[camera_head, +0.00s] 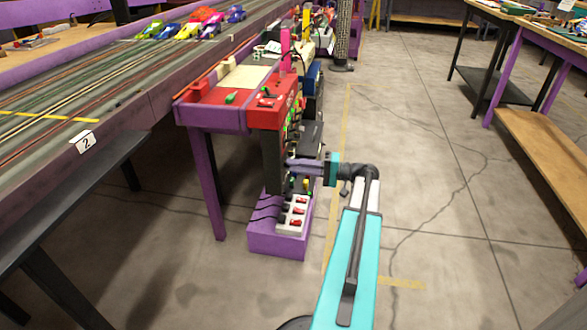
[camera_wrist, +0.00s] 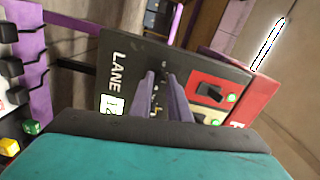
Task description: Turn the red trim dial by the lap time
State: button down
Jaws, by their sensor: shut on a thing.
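My gripper (camera_head: 289,164) reaches left to the dark front of the red-topped console (camera_head: 222,97), its fingers against the panel. In the wrist view my gripper (camera_wrist: 163,78) has its two purple fingers on either side of a small part on the black panel marked LANE (camera_wrist: 117,72). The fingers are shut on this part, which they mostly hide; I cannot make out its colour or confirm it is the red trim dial.
Green lamps (camera_wrist: 231,98) and a red panel (camera_wrist: 244,87) adjoin the switch. A white strip with red switches (camera_head: 292,215) stands on a purple base (camera_head: 277,244) below my gripper. Toy cars (camera_head: 188,29) stand on the track. The floor (camera_head: 430,150) to the right is clear.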

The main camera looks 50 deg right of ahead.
jog(key=shift+r+m+p, duration=0.2)
jog(key=shift+m+p, duration=0.3)
jog(key=shift+p, duration=1.1)
jog(key=shift+f+m+p, duration=0.2)
jog(key=shift+m+p, duration=0.1)
jog(key=shift+p, duration=0.2)
jog(key=c, duration=1.7)
grip_release()
jog(key=shift+o, duration=0.2)
jog(key=shift+s+d, duration=0.1)
